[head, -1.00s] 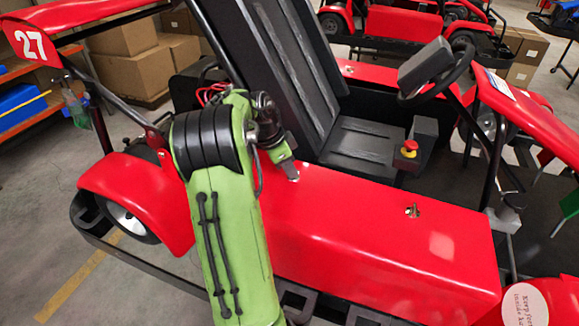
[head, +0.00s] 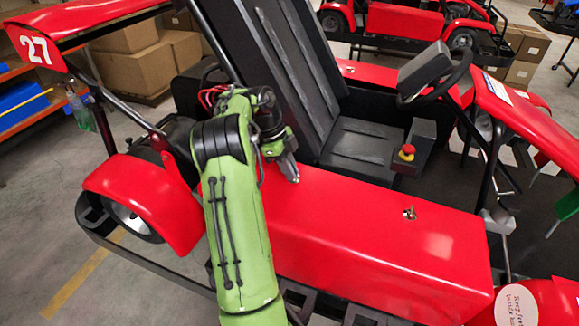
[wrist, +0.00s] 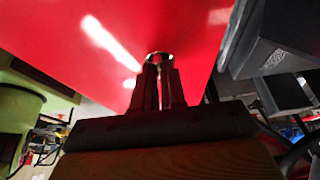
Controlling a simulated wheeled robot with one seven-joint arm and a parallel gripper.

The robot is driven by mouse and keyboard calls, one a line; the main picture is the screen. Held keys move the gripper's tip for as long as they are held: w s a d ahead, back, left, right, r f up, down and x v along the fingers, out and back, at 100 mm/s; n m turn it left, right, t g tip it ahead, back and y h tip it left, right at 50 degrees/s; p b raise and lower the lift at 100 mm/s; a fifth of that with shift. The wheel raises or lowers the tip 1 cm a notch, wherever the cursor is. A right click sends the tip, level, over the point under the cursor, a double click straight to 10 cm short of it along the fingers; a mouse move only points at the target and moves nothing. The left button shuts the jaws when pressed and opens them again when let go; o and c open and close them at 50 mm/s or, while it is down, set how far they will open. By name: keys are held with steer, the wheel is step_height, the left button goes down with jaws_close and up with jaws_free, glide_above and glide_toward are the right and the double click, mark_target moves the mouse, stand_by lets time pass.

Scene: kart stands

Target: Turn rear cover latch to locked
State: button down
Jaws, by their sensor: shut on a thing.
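The kart's red side cover (head: 350,225) lies along the near side, beside the black seat. My gripper (head: 290,174) is at the rear end of this cover, its fingers pointing down to the top face. In the wrist view my gripper (wrist: 160,72) is shut on the rear cover latch (wrist: 160,57), whose light metal rounded edge shows at the fingertips. The fingers hide most of this latch, so its turn angle cannot be told. A second, front latch (head: 409,213), small and metallic, stands free on the cover's front part.
The black seat (head: 300,75) rises right behind my gripper. A red emergency button (head: 407,152) and the steering wheel (head: 440,75) are to the right. A roll bar and the red rear fender (head: 145,195) are to the left. Cardboard boxes (head: 140,70) stand behind.

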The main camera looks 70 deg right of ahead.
stand_by(0.5)
steer(key=c, duration=1.2)
jaws_free()
steer(key=p+v, duration=0.6)
steer(key=v, duration=0.9)
steer(key=shift+r, duration=0.45)
steer(key=shift+d, duration=0.1)
